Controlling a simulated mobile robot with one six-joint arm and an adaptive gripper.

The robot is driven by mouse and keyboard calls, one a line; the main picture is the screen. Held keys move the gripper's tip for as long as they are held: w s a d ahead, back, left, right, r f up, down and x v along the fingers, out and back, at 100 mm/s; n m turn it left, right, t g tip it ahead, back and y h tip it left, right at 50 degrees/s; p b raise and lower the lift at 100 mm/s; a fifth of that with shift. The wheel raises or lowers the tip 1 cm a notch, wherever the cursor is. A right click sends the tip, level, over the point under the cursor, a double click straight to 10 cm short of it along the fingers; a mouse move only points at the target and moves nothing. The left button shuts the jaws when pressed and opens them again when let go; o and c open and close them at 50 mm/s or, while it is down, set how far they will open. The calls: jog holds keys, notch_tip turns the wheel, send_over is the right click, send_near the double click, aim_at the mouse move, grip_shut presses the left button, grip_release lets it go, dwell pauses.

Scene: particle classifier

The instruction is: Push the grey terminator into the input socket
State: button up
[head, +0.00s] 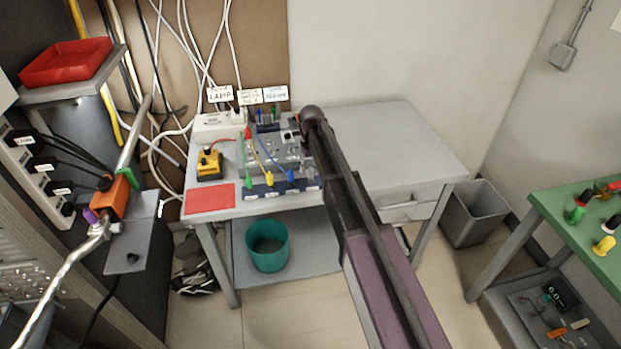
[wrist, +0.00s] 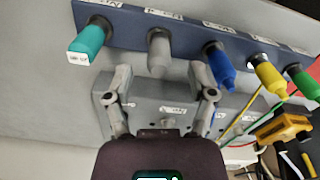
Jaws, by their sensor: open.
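The grey terminator (wrist: 159,54) sits in a dark blue labelled rail (wrist: 135,22) in the wrist view, between a teal plug (wrist: 88,42) and a blue one (wrist: 219,68). My gripper (wrist: 159,74) is open and empty. Its fingertips lie either side of the terminator's free end in the picture, a little short of it; I cannot tell contact. A grey box (wrist: 150,98) with labels and small holes lies behind the fingers; I cannot tell which opening is the input socket. In the head view my arm hides the terminator and my gripper.
Yellow (wrist: 266,75) and green (wrist: 299,82) plugs stand farther along the rail. In the head view the rail (head: 258,194) lies along the front of the grey table (head: 400,140). A yellow device (head: 209,165) and red mat (head: 209,199) are left. The table's right side is clear.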

aim_at(311, 175)
jog(key=shift+f+b, duration=1)
jog(key=shift+f, duration=0.25)
grip_shut()
